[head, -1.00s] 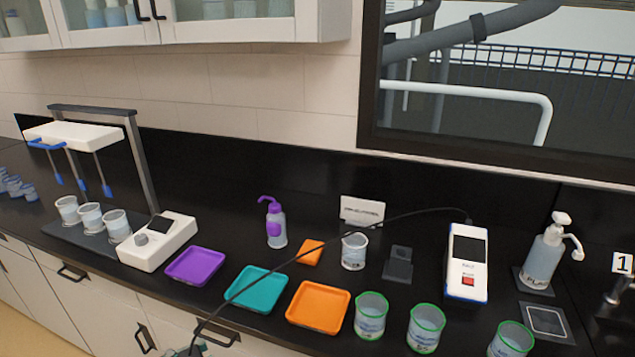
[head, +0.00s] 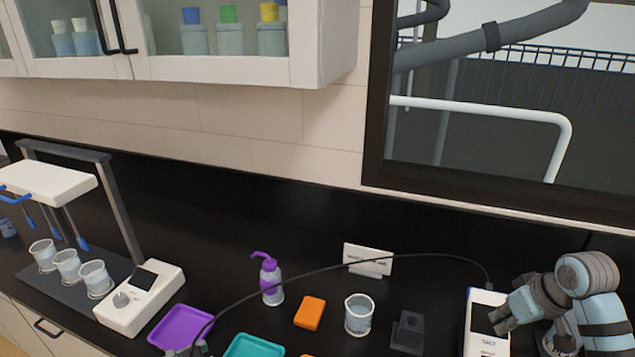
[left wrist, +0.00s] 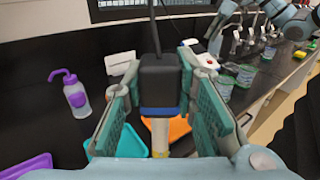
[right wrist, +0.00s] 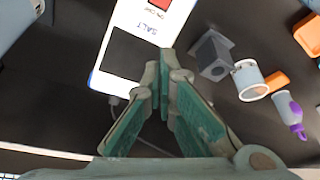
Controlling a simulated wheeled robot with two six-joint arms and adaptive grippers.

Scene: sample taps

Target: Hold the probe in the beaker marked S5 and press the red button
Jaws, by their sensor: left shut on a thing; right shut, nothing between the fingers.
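My left gripper (left wrist: 157,75) is shut on the probe, a black block (left wrist: 160,80) with a blue band, a pale lower part and a cable from its top. In the head view only a bit of that gripper shows at the bottom edge. My right gripper (head: 496,320) is shut and empty, in front of the white SALT meter (head: 487,338). In the right wrist view its fingertips (right wrist: 164,72) point toward the meter's screen end. The red button (right wrist: 160,3) shows at the top edge there. Green-rimmed beakers (left wrist: 245,76) show in the left wrist view; no S5 mark is readable.
A clear beaker (head: 358,315), orange block (head: 310,312), dark holder (head: 407,332) and purple-capped bottle (head: 268,278) stand on the black counter. Purple (head: 181,328) and teal (head: 254,347) trays lie left. The probe cable (head: 330,267) arches across to the meter.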

